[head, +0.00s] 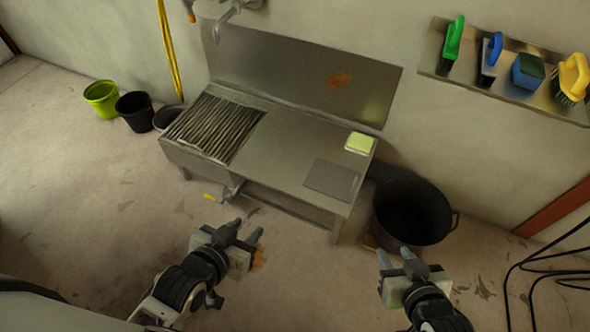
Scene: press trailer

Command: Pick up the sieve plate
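A flat grey rectangular plate (332,179), which looks like the sieve plate, lies on the right part of a metal bench top (285,150), near its front edge. Holes in it are too small to tell. My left gripper (248,227) is in front of the bench, below and left of the plate, with its fingers apart and nothing between them. My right gripper (394,256) is to the right, below the black tub, also with its fingers apart and empty. Neither gripper touches the plate.
A yellow-green sponge-like block (359,143) lies behind the plate. A ribbed rack (213,128) fills the bench's left part. A large black tub (411,209) stands right of the bench. Brushes sit on a wall shelf (431,66). Buckets (102,97) stand left; black cables (545,262) lie right.

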